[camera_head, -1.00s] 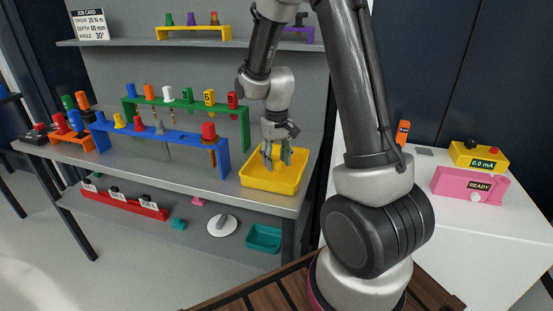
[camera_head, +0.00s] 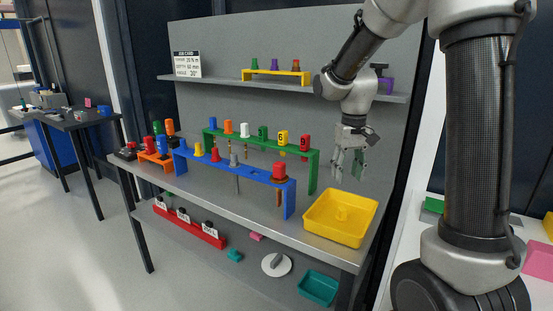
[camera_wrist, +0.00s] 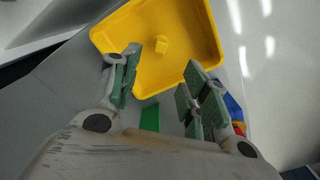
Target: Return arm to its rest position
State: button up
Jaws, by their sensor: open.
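My gripper (camera_head: 349,165) hangs from my arm above the bench, fingers pointing down, close to the back panel. It is open, with nothing between its fingers. In the wrist view my gripper (camera_wrist: 160,90) shows two spread fingers with green pads. The yellow tray (camera_head: 318,226) stands on the bench's right end, below the gripper and apart from it. The same tray fills the top of the wrist view (camera_wrist: 205,35). A small yellow piece (camera_wrist: 161,45) lies in it.
A blue rack (camera_head: 291,199) and a green rack (camera_head: 313,172) with coloured-handled tools stand left of the tray. A shelf (camera_head: 215,85) with a yellow stand (camera_head: 289,73) runs along the panel. A white surface (camera_head: 405,240) lies to the right.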

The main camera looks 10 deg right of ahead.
jog(key=s+r+t, duration=0.1)
jog(key=s+r, duration=0.2)
jog(key=s, duration=0.4)
jog(key=s+r+t, duration=0.2)
jog(key=s+r, duration=0.1)
jog(key=s, duration=0.5)
jog(key=s+d+r+t, duration=0.1)
jog(key=s+r, duration=0.2)
jog(key=s, duration=0.4)
jog(key=shift+s+r, duration=0.25)
jog(key=shift+s, duration=0.05)
